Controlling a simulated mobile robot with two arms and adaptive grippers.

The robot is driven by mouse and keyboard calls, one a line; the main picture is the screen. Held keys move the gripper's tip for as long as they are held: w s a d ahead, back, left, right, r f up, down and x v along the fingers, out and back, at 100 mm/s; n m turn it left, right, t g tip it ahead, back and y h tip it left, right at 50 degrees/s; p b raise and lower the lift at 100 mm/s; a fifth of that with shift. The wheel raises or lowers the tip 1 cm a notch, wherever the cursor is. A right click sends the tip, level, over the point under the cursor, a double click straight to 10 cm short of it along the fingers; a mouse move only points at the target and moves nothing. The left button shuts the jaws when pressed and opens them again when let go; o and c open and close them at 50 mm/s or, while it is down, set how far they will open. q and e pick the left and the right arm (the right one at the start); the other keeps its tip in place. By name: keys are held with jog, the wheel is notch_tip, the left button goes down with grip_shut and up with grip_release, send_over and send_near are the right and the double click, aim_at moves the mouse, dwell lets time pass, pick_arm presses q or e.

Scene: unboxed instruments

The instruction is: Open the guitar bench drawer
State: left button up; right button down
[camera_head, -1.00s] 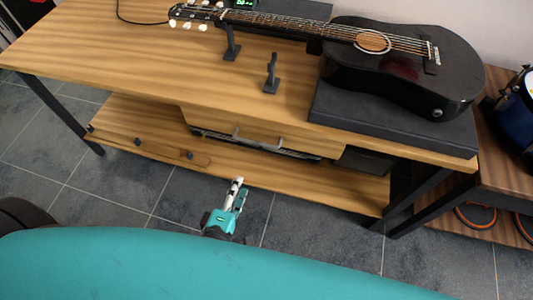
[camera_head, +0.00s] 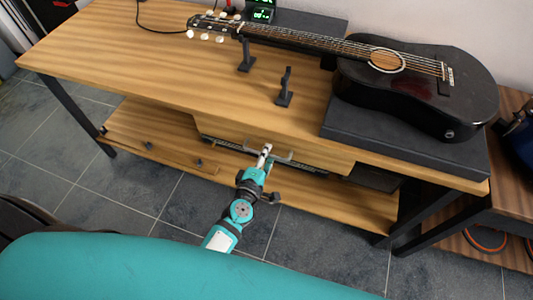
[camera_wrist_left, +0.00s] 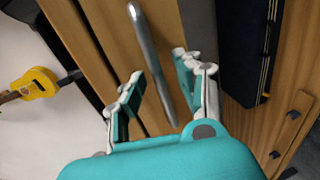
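The guitar bench (camera_head: 180,75) has a wooden drawer (camera_head: 225,130) under its top, with a grey metal bar handle (camera_head: 286,158) on the front. The drawer looks shut. My left gripper (camera_head: 265,152) is at the handle in the head view and covers part of it. In the left wrist view the gripper (camera_wrist_left: 160,75) is open, with its two fingers apart on either side of the bar handle (camera_wrist_left: 150,55). I see no clear contact between fingers and bar. My right gripper is not in view.
A black guitar (camera_head: 410,85) lies on a dark case (camera_head: 400,142) on the bench top. Two small black stands (camera_head: 284,90) are near its neck. A lower shelf (camera_head: 150,140) runs below the drawer. The tiled floor (camera_head: 110,205) in front is open.

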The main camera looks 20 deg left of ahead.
pick_arm(q)
jog(key=shift+w, duration=0.35)
grip_shut()
dwell(0.4)
